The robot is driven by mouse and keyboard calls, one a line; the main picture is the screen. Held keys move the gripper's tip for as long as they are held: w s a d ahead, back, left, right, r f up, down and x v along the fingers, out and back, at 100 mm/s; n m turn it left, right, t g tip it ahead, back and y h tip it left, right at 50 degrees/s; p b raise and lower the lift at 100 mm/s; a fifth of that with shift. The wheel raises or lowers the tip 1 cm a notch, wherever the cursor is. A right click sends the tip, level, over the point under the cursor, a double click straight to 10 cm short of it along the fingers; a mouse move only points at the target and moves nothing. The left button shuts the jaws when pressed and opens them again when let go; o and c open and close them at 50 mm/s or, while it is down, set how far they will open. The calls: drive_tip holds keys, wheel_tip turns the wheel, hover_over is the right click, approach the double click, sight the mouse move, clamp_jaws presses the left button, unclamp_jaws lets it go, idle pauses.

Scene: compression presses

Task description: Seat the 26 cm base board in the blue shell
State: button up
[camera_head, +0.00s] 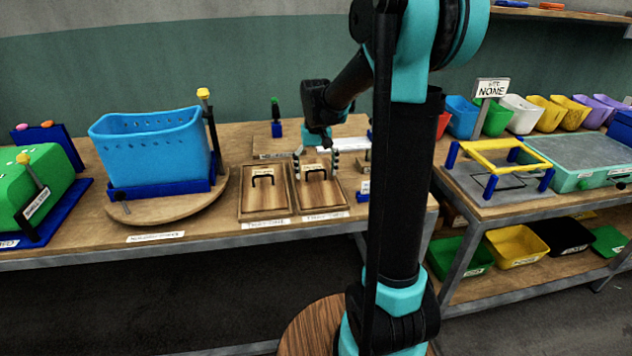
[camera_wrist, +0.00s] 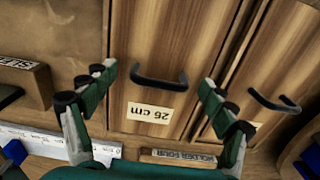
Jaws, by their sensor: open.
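The 26 cm base board (camera_head: 318,201) is a brown wooden board with a dark handle, lying in the right one of two trays on the bench. In the wrist view the board (camera_wrist: 150,45) shows its "26 cm" label, upside down. My gripper (camera_head: 317,161) is over this board, open and empty. In the wrist view its fingers (camera_wrist: 158,82) stand apart on either side of the handle (camera_wrist: 160,82); I cannot tell their height above it. The blue shell (camera_head: 155,148), an open perforated bin, sits in a dark blue base on a round wooden turntable (camera_head: 165,208) at left.
A second handled board (camera_head: 263,200) lies just left of it. A green shell (camera_head: 30,185) stands at far left. A post with a yellow knob (camera_head: 204,94) rises beside the blue shell. A yellow frame (camera_head: 490,150) and several coloured bins are on the right bench.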

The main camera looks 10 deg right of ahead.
drive_tip(key=shift+c, duration=0.2)
drive_tip(key=c, duration=1.3)
drive_tip(key=shift+o, duration=0.2)
wheel_tip(320, 180, up, 20)
